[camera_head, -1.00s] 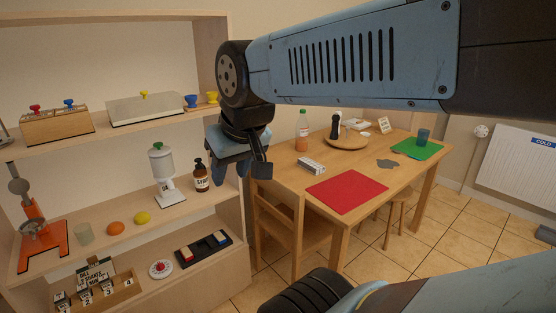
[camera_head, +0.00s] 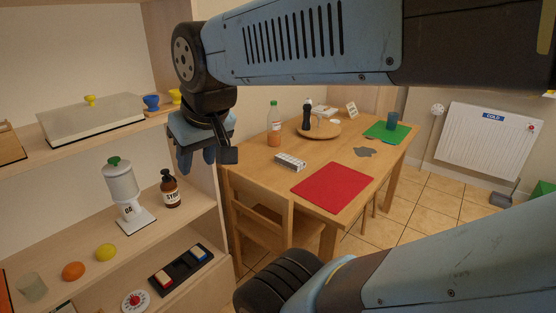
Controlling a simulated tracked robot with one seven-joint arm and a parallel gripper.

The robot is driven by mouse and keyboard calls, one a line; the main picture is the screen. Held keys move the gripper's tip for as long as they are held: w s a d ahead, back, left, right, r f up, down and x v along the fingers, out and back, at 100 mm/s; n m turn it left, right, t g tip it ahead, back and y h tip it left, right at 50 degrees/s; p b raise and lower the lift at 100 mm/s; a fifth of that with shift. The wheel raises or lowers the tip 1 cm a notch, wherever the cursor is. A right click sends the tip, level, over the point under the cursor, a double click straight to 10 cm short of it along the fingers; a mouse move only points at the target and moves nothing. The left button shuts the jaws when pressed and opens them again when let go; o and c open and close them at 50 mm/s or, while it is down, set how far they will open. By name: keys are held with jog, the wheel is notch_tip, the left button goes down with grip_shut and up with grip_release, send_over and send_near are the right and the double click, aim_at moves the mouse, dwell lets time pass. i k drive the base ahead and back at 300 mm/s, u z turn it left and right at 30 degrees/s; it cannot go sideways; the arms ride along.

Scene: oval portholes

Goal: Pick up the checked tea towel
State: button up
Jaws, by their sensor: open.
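I see no checked tea towel that I can make out for certain in the head view. My gripper (camera_head: 210,160) hangs fingers down in front of the shelf's right side, left of the table. It is open and nothing shows between its fingers. A small white and dark patterned item (camera_head: 291,161) lies on the table near its left edge, too small to identify. My gripper is up and to the left of it, apart from it.
The wooden table (camera_head: 262,163) holds a red mat (camera_head: 332,187), a green mat (camera_head: 386,133), a bottle (camera_head: 273,128) and a round board (camera_head: 318,129). A chair (camera_head: 262,212) stands at its front. A shelf with jars is left; a radiator (camera_head: 489,142) is right.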

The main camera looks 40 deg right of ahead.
aim_at(291, 162)
jog(key=z, duration=1.5)
jog(key=i, duration=0.75)
jog(key=z, duration=0.15)
